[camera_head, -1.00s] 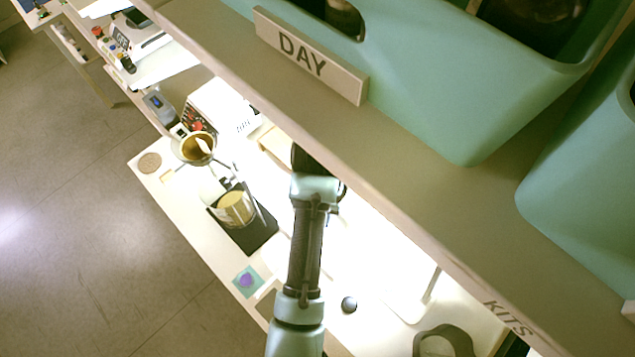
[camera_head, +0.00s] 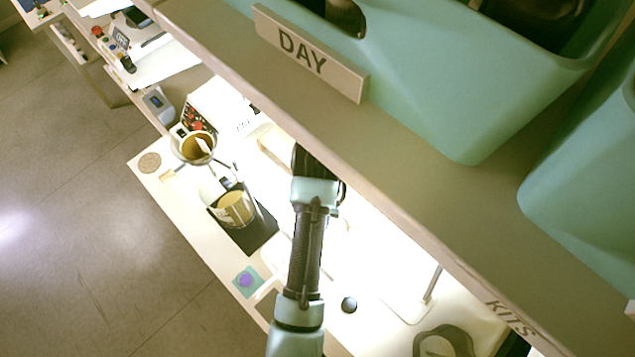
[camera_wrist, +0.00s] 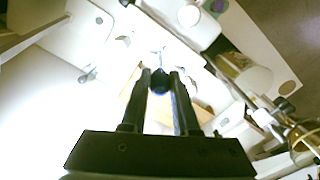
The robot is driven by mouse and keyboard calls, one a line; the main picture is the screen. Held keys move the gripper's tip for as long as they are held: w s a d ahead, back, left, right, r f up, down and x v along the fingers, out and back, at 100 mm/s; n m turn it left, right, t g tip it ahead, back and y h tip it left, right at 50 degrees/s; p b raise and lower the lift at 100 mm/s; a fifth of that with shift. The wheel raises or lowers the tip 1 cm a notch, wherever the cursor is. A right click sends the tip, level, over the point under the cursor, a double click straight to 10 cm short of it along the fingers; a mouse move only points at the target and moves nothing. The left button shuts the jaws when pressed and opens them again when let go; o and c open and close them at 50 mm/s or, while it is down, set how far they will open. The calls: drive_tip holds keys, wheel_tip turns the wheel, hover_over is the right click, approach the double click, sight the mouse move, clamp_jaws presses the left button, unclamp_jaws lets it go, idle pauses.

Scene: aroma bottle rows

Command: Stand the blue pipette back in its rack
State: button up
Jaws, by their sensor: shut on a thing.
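My gripper (camera_wrist: 161,82) points away from the wrist camera, its two dark fingers closed on a slim thing. A dark rounded part shows between the fingertips, with a thin blue edge beside the right finger; I take it to be the blue pipette (camera_wrist: 161,86), mostly hidden by the fingers. In the head view my arm reaches under the shelf, and the gripper and pipette are hidden there. A tan wooden piece (camera_wrist: 131,84) lies beyond the fingers and may be part of the rack; glare keeps me from telling.
A shelf (camera_head: 420,215) with green bins (camera_head: 440,95) overhangs the bench. On the bench stand a beaker (camera_head: 236,208) on a dark plate, a funnel on a stand (camera_head: 196,147), and a white box with red knobs (camera_head: 215,107). A small dark ball (camera_head: 349,304) lies right of my arm.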

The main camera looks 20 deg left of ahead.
drive_tip(key=shift+f+b, duration=0.3)
drive_tip(key=shift+f, duration=0.9)
drive_tip(key=shift+f+b, duration=0.5)
drive_tip(key=shift+f, duration=0.4)
drive_tip(key=o, duration=0.8)
drive_tip(key=shift+c, duration=0.2)
